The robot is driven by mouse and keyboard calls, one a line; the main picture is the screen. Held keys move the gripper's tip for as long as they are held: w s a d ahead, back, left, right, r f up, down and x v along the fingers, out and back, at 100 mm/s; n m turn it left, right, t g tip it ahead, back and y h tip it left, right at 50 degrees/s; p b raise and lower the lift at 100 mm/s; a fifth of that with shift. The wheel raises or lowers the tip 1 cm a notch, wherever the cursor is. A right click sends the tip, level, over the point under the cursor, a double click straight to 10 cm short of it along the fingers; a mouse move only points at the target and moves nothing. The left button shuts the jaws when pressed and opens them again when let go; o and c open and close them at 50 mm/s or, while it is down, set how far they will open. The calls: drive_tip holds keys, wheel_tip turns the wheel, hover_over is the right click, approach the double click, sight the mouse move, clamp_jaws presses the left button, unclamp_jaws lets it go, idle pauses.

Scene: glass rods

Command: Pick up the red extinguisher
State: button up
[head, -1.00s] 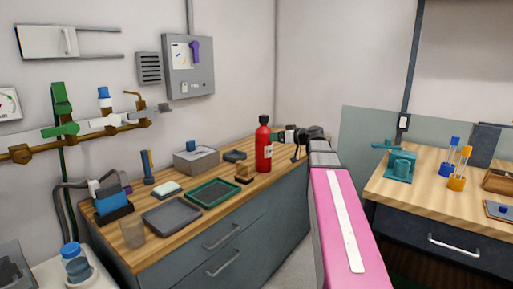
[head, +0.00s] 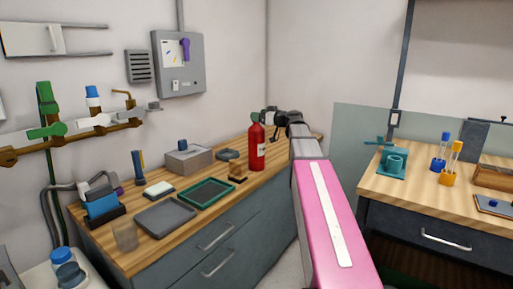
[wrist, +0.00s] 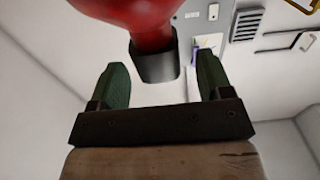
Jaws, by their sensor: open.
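The red extinguisher (head: 257,149) stands upright near the far right end of the wooden counter, with a dark cap and a pale label. In the wrist view its red body (wrist: 128,18) and dark cap (wrist: 155,62) show large at the top, and the cap lies between the lines of my two fingers. My gripper (wrist: 157,78) is open with green fingers spread and nothing held. In the head view the gripper (head: 268,117) is at the extinguisher's top, partly hidden behind it. Whether the fingers touch it cannot be told.
A small wooden-and-black item (head: 237,172) stands just left of the extinguisher. A green tray (head: 207,194), a grey tray (head: 165,218) and a grey box (head: 184,160) lie further left. A second bench (head: 400,187) with a teal vise stands at right.

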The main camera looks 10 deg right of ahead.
drive_tip(key=x, duration=0.3)
drive_tip(key=shift+w+a, duration=0.3)
drive_tip(key=shift+c, duration=0.3)
clamp_jaws()
